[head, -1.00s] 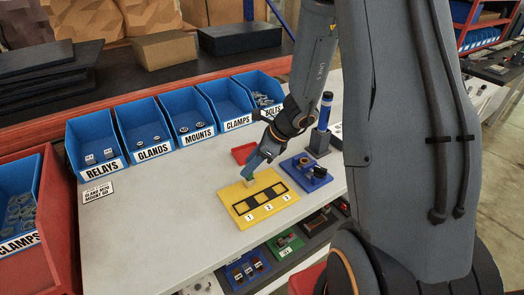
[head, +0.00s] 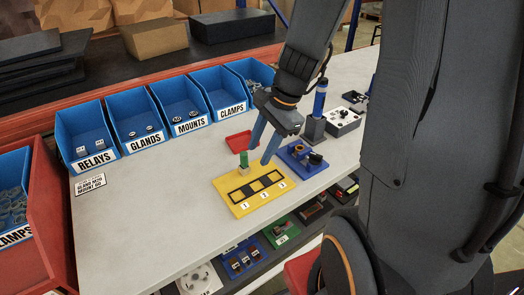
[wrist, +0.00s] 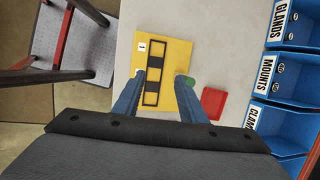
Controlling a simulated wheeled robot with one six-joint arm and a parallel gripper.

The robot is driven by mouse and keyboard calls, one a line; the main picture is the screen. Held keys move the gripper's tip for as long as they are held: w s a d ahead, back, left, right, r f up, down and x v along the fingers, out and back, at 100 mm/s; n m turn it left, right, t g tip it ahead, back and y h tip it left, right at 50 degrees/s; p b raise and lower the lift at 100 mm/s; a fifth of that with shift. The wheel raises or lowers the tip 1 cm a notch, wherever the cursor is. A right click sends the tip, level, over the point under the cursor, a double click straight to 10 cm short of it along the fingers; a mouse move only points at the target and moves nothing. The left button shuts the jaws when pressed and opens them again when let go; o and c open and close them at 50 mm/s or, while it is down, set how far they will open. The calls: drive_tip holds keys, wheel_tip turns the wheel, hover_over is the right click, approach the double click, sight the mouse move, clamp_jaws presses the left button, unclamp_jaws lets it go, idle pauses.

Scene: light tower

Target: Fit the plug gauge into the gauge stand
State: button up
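A green cylinder, which I take for the plug gauge (head: 243,158), stands upright in a small pale block, which I take for the gauge stand (head: 243,171), at the back left of the yellow board (head: 237,204). How deep it sits I cannot tell. My gripper (head: 258,156) is open and empty, its blue fingers spread above the board just right of the green cylinder. In the wrist view, my gripper (wrist: 158,76) spans the board, and the green cylinder (wrist: 189,80) shows beside the right fingertip, partly hidden by it; the pale block is not clearly visible there.
A red tray (head: 238,142) lies behind the board. A blue fixture (head: 298,157) is close on the right, with a blue cylinder on a grey base (head: 318,100) behind it. Labelled blue bins (head: 140,118) line the back.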

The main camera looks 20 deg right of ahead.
drive_tip(key=s+n+h, duration=0.1)
drive_tip(key=n, duration=0.4)
drive_tip(key=s+a+r+n+h, duration=0.1)
drive_tip(key=s+n, duration=0.1)
drive_tip(key=n, duration=0.3)
drive_tip(key=s+a+n+h, duration=0.1)
drive_tip(key=s+n, duration=0.1)
drive_tip(key=n, duration=0.3)
drive_tip(key=shift+s+r, duration=0.1)
drive_tip(key=shift+r, duration=0.15)
wheel_tip(320, 180, down, 4)
drive_tip(key=b, duration=0.3)
drive_tip(key=shift+r, duration=0.15)
drive_tip(key=shift+c, duration=1.1)
drive_tip(key=shift+s, duration=0.1)
